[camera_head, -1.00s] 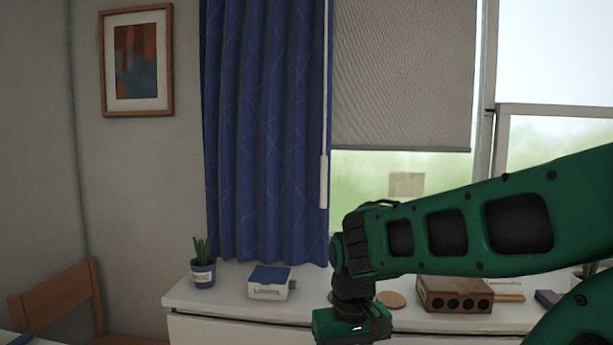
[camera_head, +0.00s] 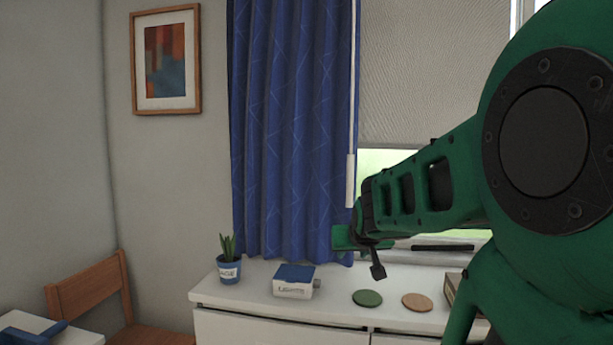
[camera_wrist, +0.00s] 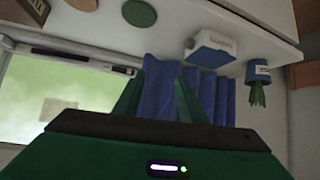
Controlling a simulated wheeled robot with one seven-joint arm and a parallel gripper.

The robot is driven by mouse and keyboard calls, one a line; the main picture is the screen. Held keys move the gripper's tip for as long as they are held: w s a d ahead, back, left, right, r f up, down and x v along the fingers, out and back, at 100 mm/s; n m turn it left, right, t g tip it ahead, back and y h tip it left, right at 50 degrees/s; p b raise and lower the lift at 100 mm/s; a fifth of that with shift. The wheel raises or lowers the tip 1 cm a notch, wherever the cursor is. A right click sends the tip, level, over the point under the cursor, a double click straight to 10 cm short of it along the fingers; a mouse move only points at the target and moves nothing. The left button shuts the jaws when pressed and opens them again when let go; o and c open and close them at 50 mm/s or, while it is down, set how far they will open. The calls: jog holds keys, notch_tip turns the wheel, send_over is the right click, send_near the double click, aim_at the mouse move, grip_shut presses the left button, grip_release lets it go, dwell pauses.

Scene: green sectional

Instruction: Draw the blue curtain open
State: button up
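The blue curtain (camera_head: 290,130) hangs in folds over the window's left part in the head view. A white wand (camera_head: 351,180) hangs along its right edge. My gripper (camera_head: 342,238) is at the curtain's lower right edge, partly hidden by my arm. In the wrist view, which is upside down, the two green fingers of my gripper (camera_wrist: 159,82) stand apart. The blue curtain (camera_wrist: 160,98) shows between and beyond them. Whether the fingers touch the cloth cannot be told.
A white cabinet (camera_head: 245,300) runs below the window. On it stand a potted plant (camera_head: 229,271), a blue-lidded box (camera_head: 294,281), a green disc (camera_head: 367,298) and a tan disc (camera_head: 417,302). A grey blind (camera_head: 430,75) covers the upper window. A wooden chair (camera_head: 90,290) is at left.

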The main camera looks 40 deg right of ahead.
jog(key=w+d+r+t+h, duration=0.3)
jog(key=w+d+r, duration=0.2)
jog(key=r, duration=0.3)
jog(key=t+h, duration=0.2)
jog(key=t, duration=0.1)
send_near(351, 173)
jog(key=shift+m, duration=0.3)
jog(key=x, duration=1.1)
jog(key=shift+w+d, duration=0.1)
jog(key=shift+w, duration=0.05)
grip_shut()
